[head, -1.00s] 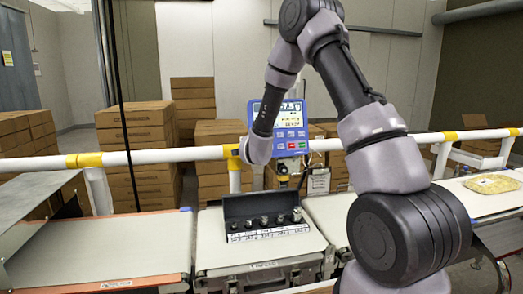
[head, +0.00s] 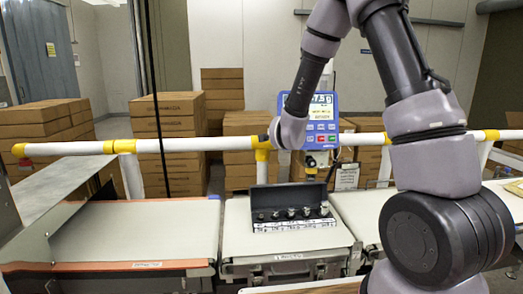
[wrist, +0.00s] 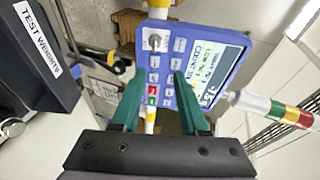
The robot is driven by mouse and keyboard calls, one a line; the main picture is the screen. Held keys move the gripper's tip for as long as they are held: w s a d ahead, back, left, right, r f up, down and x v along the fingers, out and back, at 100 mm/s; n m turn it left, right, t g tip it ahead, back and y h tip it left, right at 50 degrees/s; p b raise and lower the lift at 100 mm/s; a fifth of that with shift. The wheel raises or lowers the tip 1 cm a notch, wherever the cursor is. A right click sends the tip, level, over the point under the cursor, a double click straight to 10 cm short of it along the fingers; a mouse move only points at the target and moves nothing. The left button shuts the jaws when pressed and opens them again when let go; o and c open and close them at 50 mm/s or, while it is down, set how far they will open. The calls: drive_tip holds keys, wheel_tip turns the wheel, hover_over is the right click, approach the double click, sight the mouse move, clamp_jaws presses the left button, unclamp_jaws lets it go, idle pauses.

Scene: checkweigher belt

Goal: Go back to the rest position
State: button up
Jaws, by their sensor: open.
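My gripper shows in the wrist view (wrist: 159,80), with its two green fingers apart and nothing between them. Beyond the fingers is the blue weighing display (wrist: 185,65), with its keypad facing me. In the head view my arm comes down from the top right, and its wrist end is in front of the lower left of the blue display (head: 321,118). My fingers are hidden in that view.
White rails with yellow joints (head: 190,144) run behind. Cartons (head: 170,125) are stacked at the back. A left belt (head: 150,230) is bare.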

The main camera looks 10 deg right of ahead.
drive_tip(key=s+d+r+n+g+y, duration=0.1)
drive_tip(key=s+r+n+g+y, duration=0.2)
drive_tip(key=s+r+n+y, duration=0.7)
drive_tip(key=s+d+r+n+g+h, duration=0.2)
drive_tip(key=s+r+n, duration=0.1)
drive_tip(key=s, duration=0.9)
drive_tip(key=s+d+r+n+g+h, duration=0.1)
drive_tip(key=s+r+n+g+h, duration=0.1)
drive_tip(key=s, duration=1)
drive_tip(key=shift+s+d+r+n+h, duration=0.2)
drive_tip(key=shift+d+r+n+h, duration=0.15)
drive_tip(key=shift+r, duration=0.45)
